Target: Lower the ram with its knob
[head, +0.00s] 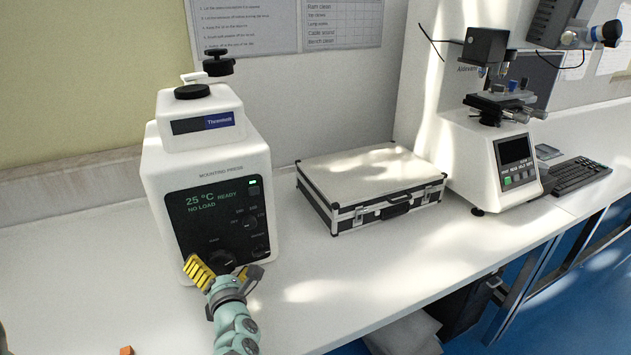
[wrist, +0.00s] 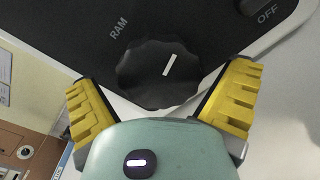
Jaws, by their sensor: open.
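The mounting press (head: 205,180) is a white machine with a dark front panel that reads 25 °C, READY and NO LOAD. Its ram knob (wrist: 158,72) is black and lobed with a white pointer line, beside the label RAM. In the head view the ram knob (head: 222,261) sits low on the panel, partly hidden by my gripper. My gripper (head: 224,272) has yellow ribbed fingers. In the wrist view my gripper (wrist: 165,98) is open, with one finger on each side of the knob's lower part. I cannot tell whether the fingers touch it.
Other small knobs (head: 250,223) sit higher on the panel. A silver case (head: 370,180) lies on the bench to the right. A hardness tester (head: 490,150) and a keyboard (head: 575,175) stand further right. The bench (head: 330,290) is clear in front of the case.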

